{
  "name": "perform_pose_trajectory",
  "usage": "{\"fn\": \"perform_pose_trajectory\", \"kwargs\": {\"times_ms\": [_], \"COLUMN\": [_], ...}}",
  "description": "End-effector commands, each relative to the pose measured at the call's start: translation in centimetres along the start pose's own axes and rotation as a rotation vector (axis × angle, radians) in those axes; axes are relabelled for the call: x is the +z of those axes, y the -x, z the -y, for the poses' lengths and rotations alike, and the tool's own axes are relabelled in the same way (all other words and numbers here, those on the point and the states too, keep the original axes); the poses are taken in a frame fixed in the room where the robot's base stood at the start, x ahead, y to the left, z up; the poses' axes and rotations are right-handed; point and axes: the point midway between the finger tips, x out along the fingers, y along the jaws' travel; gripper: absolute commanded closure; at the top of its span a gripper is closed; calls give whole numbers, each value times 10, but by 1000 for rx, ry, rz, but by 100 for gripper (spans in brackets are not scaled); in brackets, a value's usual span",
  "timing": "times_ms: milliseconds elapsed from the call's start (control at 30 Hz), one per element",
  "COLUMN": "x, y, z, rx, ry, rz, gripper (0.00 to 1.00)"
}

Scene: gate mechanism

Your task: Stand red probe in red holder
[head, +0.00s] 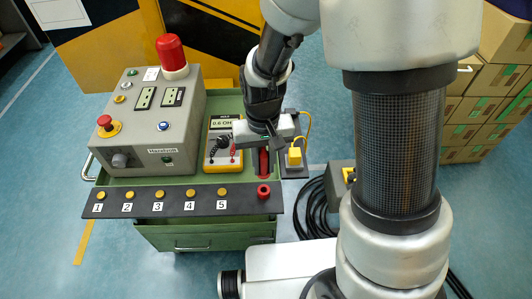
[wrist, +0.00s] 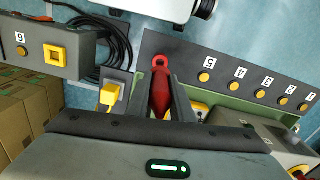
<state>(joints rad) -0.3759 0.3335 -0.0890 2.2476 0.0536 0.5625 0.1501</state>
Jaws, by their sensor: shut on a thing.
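The red probe (head: 264,163) is between the fingers of my gripper (head: 261,168), which is shut on it. In the wrist view the probe (wrist: 160,95) shows as a red tapered body between the two dark fingers (wrist: 163,92). The red holder (head: 264,192) is a small red ring at the right end of the dark numbered strip. In the wrist view the holder (wrist: 159,61) shows just beyond the probe's end. The probe is behind the holder, on the side toward the control box. I cannot tell the probe's height above the cart or where its tip is.
The dark strip (head: 180,203) has several yellow buttons numbered 1 to 5. A yellow meter (head: 222,140) and a grey control box (head: 150,125) with a red lamp (head: 171,52) stand on the green cart. A yellow plug (head: 294,156) is right of my gripper.

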Motion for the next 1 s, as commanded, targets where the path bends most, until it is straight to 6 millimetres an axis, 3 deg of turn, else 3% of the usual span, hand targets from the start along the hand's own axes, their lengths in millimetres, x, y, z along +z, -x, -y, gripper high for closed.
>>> {"fn": "perform_pose_trajectory", "kwargs": {"times_ms": [533,1000], "x": [0,0], "y": [-47,-53], "z": [0,0], "rx": [0,0], "ry": [0,0], "rz": [1,-1], "gripper": [100,100]}}
